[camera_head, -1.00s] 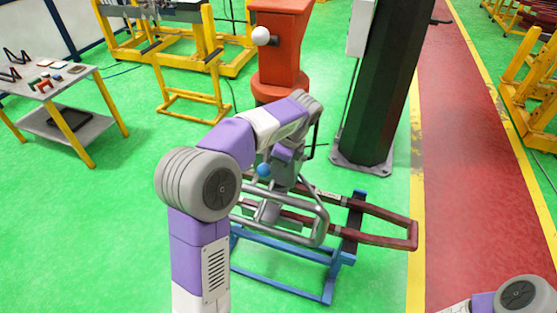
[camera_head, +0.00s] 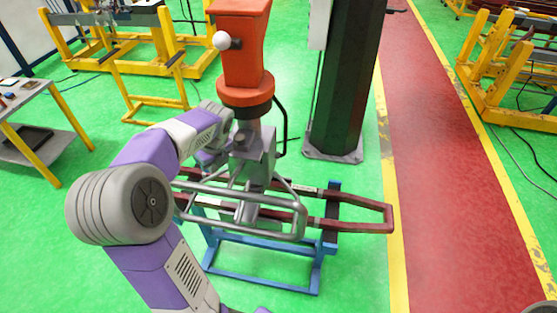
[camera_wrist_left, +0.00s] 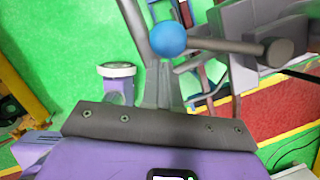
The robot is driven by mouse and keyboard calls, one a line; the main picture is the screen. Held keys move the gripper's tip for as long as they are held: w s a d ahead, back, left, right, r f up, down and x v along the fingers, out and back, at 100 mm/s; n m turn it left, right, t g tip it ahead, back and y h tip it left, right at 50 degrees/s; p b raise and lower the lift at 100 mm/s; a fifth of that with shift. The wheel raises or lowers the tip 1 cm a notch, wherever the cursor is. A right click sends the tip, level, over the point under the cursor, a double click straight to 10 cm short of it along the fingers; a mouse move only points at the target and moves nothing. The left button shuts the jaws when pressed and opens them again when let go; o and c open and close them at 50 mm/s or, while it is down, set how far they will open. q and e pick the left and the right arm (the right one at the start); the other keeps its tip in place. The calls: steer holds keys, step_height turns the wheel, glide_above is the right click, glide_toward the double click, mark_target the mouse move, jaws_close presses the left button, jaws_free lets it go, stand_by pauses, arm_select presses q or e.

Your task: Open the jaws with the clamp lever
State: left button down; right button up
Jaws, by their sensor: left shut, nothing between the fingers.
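The clamp lever is a dark grey rod (camera_wrist_left: 240,47) ending in a blue ball knob (camera_wrist_left: 169,38) in the left wrist view. My left gripper (camera_wrist_left: 164,68) is shut and empty, with its fingertips just below the ball. I cannot tell whether they touch it. In the head view the ball is hidden, and my left wrist (camera_head: 209,153) is on the left side of the grey clamp head (camera_head: 252,160). The clamp head hangs under the orange column. The jaws are hard to make out, so I cannot tell whether they are open. My right gripper is out of view.
A dark red coil loop (camera_head: 365,211) lies across a blue stand (camera_head: 262,279) below the clamp head. Grey tube rails (camera_head: 285,233) run around the clamp. The orange column (camera_head: 241,55) carries a white ball. A dark pillar (camera_head: 347,80) stands behind to the right.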

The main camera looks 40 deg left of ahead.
arm_select(q)
steer(key=shift+s+a, duration=0.1)
steer(key=shift+a, duration=0.1)
stand_by(0.5)
steer(key=s+d+r, duration=0.1)
steer(key=d+r, duration=0.5)
steer(key=r, duration=0.4)
steer(key=shift+s+d+r+p, duration=0.2)
steer(key=shift+d+p, duration=0.15)
steer(key=shift+p, duration=0.05)
